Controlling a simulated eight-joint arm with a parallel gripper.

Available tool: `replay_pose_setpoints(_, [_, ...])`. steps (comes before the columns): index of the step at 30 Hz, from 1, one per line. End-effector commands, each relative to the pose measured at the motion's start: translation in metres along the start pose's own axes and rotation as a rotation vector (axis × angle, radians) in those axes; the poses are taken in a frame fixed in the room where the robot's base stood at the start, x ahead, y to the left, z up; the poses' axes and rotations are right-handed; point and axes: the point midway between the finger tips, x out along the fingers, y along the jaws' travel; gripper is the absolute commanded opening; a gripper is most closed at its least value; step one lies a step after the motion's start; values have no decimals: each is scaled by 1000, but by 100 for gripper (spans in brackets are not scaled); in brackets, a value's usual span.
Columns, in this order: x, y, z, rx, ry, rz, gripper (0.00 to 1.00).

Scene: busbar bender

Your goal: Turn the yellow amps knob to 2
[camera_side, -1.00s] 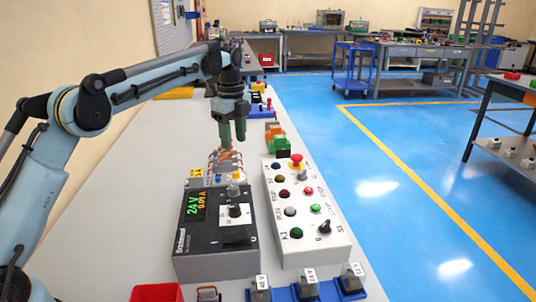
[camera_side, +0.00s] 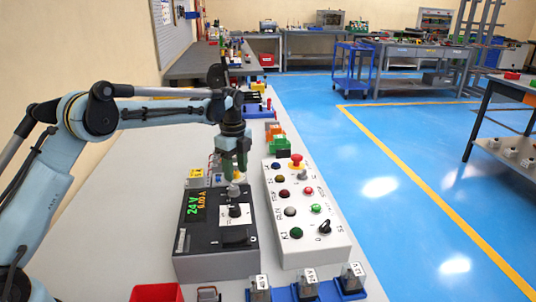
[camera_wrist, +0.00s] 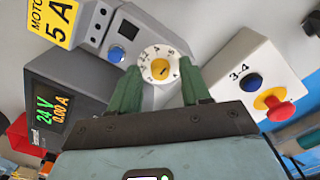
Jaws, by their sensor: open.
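The yellow amps knob (camera_wrist: 160,69) shows in the wrist view as a yellow centre on a round white dial with black numbers. Its exact setting is too small to read. My gripper (camera_wrist: 158,66) is open, with a green finger on each side of the dial; I cannot tell whether either touches it. The supply's display (camera_side: 195,207) reads 24 V in green, with an amps line below.
A white button box (camera_side: 305,237) with a red mushroom button (camera_side: 296,160) stands close on the right. Blue-based relays (camera_side: 307,285) and a red bin (camera_side: 157,293) lie in front. A yellow 5 A label (camera_wrist: 55,20) is near the dial. The table's left is clear.

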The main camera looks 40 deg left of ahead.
Motion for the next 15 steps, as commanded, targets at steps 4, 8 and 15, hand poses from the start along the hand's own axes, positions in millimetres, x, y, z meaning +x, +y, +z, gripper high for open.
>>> replay_pose_setpoints(4, [0,0,0,0,0,0,27])
replay_pose_setpoints(8, [0,0,0,0,0,0,7])
replay_pose_setpoints(15, [0,0,0,-4,0,1,0])
